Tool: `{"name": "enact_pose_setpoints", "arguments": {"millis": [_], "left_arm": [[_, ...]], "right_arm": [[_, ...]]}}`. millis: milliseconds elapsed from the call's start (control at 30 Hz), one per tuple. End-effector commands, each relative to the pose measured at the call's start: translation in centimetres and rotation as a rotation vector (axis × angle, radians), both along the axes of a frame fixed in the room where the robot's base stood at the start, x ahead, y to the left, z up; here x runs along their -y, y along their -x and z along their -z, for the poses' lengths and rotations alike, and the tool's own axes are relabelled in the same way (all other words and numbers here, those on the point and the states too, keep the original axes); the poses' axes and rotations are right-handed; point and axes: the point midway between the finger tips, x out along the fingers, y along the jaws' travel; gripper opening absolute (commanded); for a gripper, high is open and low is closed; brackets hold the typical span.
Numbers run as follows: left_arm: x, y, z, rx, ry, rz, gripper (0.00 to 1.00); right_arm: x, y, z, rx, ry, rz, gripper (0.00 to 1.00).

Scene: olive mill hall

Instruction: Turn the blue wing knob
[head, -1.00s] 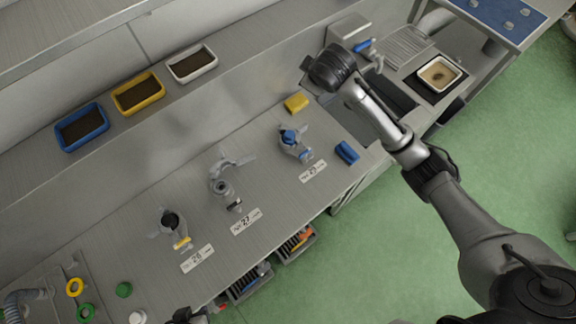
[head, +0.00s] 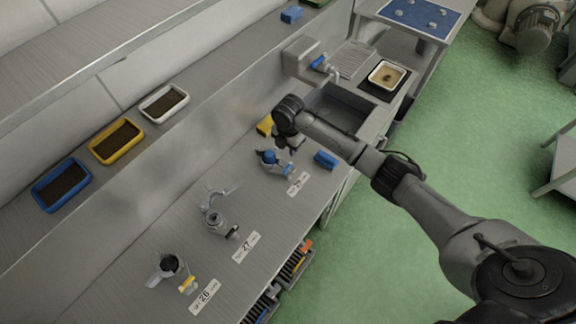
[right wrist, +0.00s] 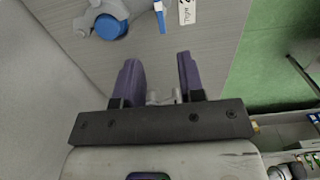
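The fitting with a blue cap and grey wings (head: 268,160) sits on the grey bench in the head view, beside a white label (head: 298,184). Its round blue knob (right wrist: 111,27) shows at the upper left of the right wrist view, with a grey wing and a blue tab near it. My right gripper (head: 288,146) is just beside and above this fitting. In the right wrist view its two dark fingers (right wrist: 158,65) are apart with nothing between them, and the knob lies beyond them to the left. My left gripper is out of view.
Similar fittings stand at labels 27 (head: 214,220) and 26 (head: 170,268). A blue block (head: 325,160) and a yellow block (head: 264,126) lie close to the blue-capped fitting. A sink (head: 335,112) is behind my right arm. Blue, yellow and white trays line the ledge.

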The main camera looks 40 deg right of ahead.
Motion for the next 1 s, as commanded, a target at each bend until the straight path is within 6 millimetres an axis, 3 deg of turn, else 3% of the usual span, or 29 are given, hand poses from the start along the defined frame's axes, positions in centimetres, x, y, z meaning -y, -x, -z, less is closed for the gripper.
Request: {"name": "enact_pose_setpoints", "arguments": {"millis": [500, 700, 1000], "left_arm": [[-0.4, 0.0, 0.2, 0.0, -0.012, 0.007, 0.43], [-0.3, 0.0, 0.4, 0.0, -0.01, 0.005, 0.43], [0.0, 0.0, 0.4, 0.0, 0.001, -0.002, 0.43]], "right_arm": [[-0.1, 0.1, 9.2, -0.003, 0.0, 0.003, 0.36], [-0.1, 0.0, 11.3, -0.001, 0.0, 0.003, 0.36], [0.0, 0.0, 12.2, 0.0, 0.001, 0.002, 0.36]]}}
